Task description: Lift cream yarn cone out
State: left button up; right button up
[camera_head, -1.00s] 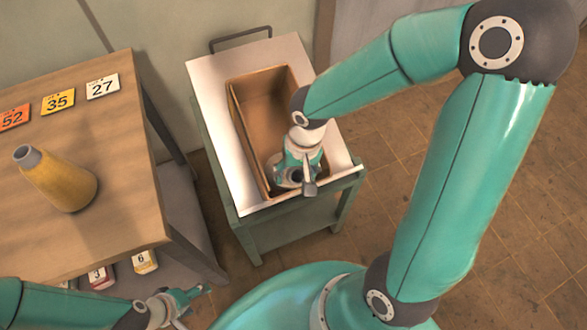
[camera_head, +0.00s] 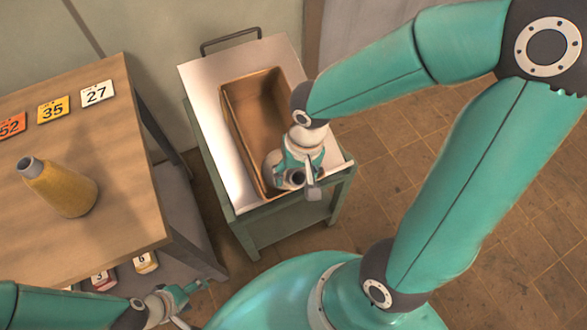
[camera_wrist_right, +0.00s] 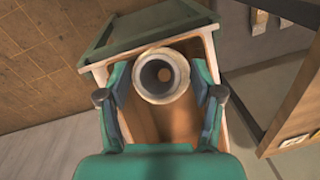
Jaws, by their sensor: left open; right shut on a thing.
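The cream yarn cone (camera_wrist_right: 161,98) shows end-on in the right wrist view, a pale ring around a dark hole. My right gripper (camera_wrist_right: 163,94) has a finger on each side of it and is shut on it. In the head view this gripper (camera_head: 304,182) is at the near end of the brown box (camera_head: 228,120) and hides most of the cone. Whether the cone is clear of the box floor cannot be told. My left gripper (camera_head: 186,298) is open and empty, low at the left, beside the wooden table.
The box sits on a white-topped green cart (camera_head: 205,100) with a dark handle. Bare tiled floor (camera_head: 400,160) lies right of the cart.

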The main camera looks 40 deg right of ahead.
jog(key=s+a+r+p, duration=0.1)
jog(key=s+r+p, duration=0.3)
jog(key=r, duration=0.3)
jog(key=shift+s, duration=0.2)
dwell(0.4)
